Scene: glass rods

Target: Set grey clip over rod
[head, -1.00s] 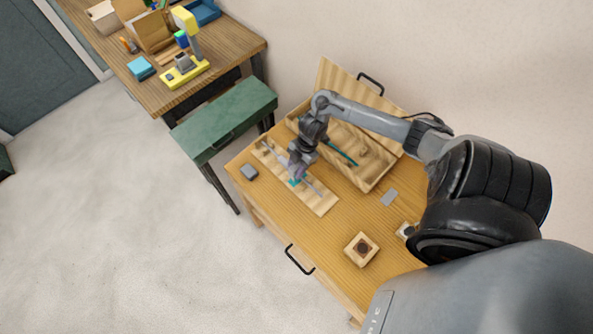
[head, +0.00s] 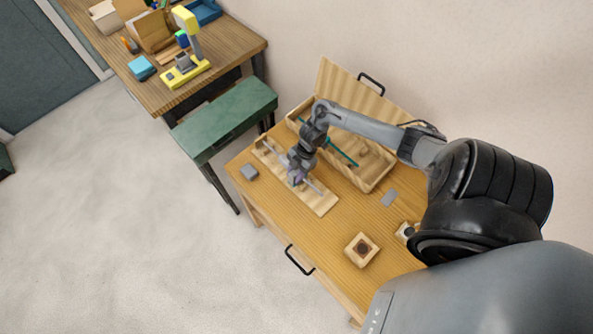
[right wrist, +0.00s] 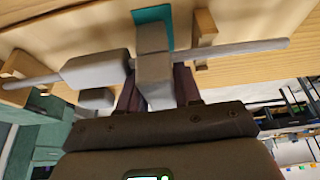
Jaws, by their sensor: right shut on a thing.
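My right gripper (head: 296,183) is low over the wooden rod stand (head: 325,207). In the right wrist view its dark fingers (right wrist: 155,92) are shut on the grey clip (right wrist: 154,80). The clip overlaps the grey rod (right wrist: 245,48), which runs across that view; whether it is seated on the rod or only against it cannot be told. A teal piece (right wrist: 153,14) shows just beyond the clip. A thicker grey part (right wrist: 95,67) lies along the rod to the left. In the head view the gripper hides the clip. My left gripper is not in view.
An open wooden box (head: 372,183) with a teal rod (head: 342,153) stands behind the stand. The front tabletop is mostly clear.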

